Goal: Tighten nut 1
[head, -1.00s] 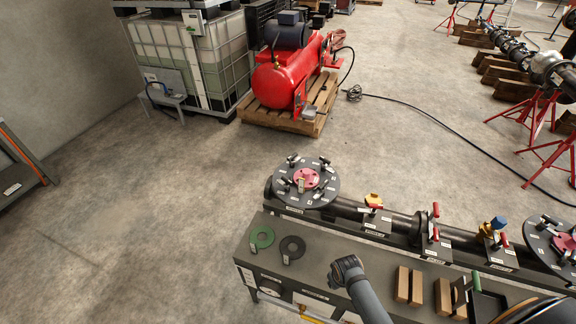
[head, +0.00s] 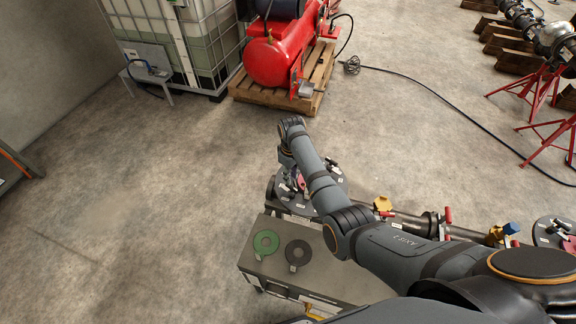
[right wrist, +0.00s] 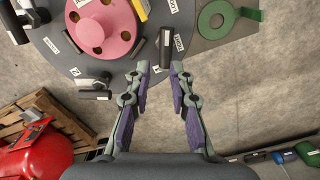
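The dark round flange (head: 335,192) stands at the end of the pipe, partly hidden behind my right arm. In the right wrist view its plate (right wrist: 70,62) carries a pink disc (right wrist: 103,28) and several dark-handled nuts around it. One nut handle (right wrist: 165,42) lies just beyond my right fingertips, roughly in line with the gap between them. The small labels are too unclear to tell which nut is number 1. My right gripper (right wrist: 160,68) is open and empty, with its fingers apart at the flange's edge. My left gripper is out of view.
A green ring (head: 266,242) and a black ring (head: 298,252) lie on the bench (head: 250,262) in front of the flange. A red compressor (head: 272,62) stands on a pallet behind; floor between is clear.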

